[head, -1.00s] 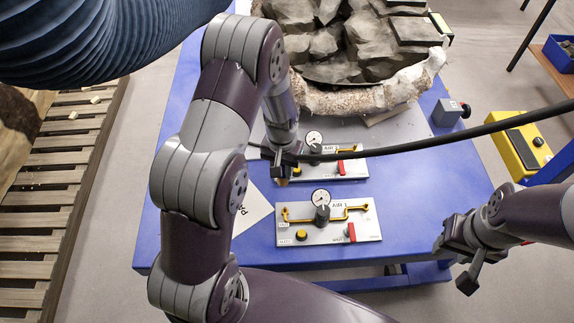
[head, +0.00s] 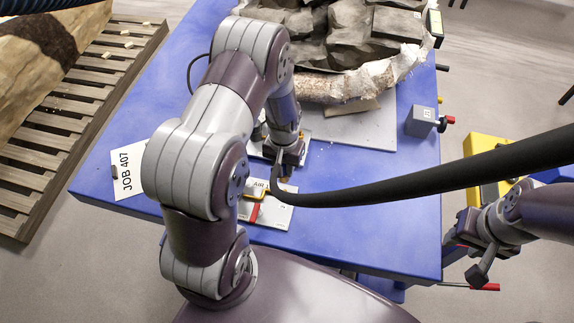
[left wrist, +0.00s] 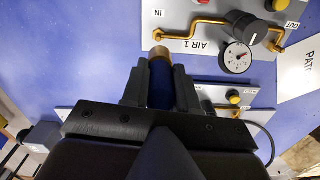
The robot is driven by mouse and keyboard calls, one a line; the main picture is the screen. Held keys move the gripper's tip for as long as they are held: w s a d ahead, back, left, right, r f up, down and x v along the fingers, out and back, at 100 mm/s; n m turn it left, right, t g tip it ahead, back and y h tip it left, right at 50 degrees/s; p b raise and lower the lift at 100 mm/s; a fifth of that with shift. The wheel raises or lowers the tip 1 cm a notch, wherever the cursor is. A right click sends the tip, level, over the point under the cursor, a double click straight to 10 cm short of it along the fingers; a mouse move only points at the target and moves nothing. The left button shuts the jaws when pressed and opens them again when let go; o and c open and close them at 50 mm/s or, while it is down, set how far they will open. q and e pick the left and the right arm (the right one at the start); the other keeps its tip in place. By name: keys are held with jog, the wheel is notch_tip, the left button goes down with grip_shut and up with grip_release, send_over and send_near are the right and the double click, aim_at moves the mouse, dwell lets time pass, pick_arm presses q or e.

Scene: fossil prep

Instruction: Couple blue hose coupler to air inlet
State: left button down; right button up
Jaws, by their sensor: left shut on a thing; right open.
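My left gripper (head: 287,163) is shut on the blue hose coupler (left wrist: 160,86), which has a brass end pointing away from the jaws. In the left wrist view, that brass end is close to the end of the brass pipe by the IN label, the air inlet (left wrist: 158,36) of the AIR 1 panel (left wrist: 205,10). A small gap seems to show between them; the depth is unclear. In the head view my arm and the hose hide part of the AIR 1 panel (head: 280,218). My right gripper (head: 480,262) is open and empty at the right, past the table edge.
A thick black hose (head: 420,178) crosses from the right to my left gripper. A second panel (left wrist: 230,112) lies behind. A rock-filled jacket (head: 345,85) fills the table's back. A grey box (head: 422,120) and a JOB 407 sheet (head: 128,168) lie on the blue table (head: 370,235).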

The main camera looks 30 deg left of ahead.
aim_at(284, 178)
pick_arm(q)
jog(key=shift+a, duration=0.1)
jog(key=f+b, duration=0.2)
jog(key=f, duration=0.1)
jog(key=f+b, duration=0.2)
jog(key=shift+d+f, duration=0.25)
jog(key=shift+f, duration=0.25)
jog(key=shift+r, duration=0.1)
jog(key=shift+s+d, duration=0.1)
dwell(0.5)
